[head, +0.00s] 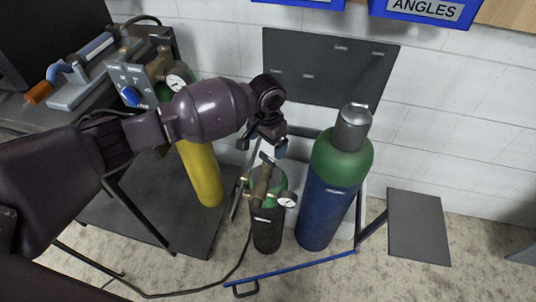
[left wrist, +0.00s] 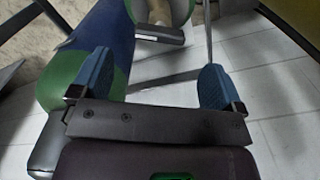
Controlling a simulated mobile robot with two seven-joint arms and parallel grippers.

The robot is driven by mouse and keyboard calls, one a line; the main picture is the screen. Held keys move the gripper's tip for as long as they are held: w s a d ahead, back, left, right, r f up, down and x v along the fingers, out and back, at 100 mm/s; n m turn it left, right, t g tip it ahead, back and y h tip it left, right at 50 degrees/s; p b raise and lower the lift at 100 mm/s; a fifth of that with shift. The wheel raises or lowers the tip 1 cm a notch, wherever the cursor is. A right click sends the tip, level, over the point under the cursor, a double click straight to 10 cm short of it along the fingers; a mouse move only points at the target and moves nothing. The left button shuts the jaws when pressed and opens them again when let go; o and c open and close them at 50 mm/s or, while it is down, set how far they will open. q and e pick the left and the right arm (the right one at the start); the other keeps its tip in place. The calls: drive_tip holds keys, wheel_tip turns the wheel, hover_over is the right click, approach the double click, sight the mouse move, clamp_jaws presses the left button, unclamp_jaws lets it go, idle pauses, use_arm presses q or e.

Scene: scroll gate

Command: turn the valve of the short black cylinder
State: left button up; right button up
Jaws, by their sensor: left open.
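The short black cylinder (head: 267,232) stands upright on the floor, with a green shoulder, a brass valve (head: 262,186) on top and a round gauge (head: 287,200). My left gripper (head: 264,146) is just above the valve's dark top, open, with its blue-padded fingers apart. In the left wrist view the open fingers (left wrist: 154,80) have nothing between them. The valve's dark top bar (left wrist: 158,35) shows beyond the fingertips, with brass and green behind it. It looks apart from the fingers. My right gripper is not in view.
A tall blue cylinder (head: 325,205) with green shoulder and grey cap stands close on the right. A yellow cylinder (head: 203,175) stands on the left beside a bench (head: 60,115). A blue bar (head: 300,268) and black hose (head: 190,294) run in front. A white wall is behind.

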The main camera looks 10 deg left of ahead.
sight(267, 156)
use_arm(q)
wheel_tip(267, 156, down, 5)
drive_tip(key=shift+r+b, duration=0.1)
drive_tip(key=shift+b, duration=0.45)
drive_tip(key=shift+f, duration=0.7)
drive_tip(key=shift+c, duration=0.2)
drive_tip(key=c, duration=0.9)
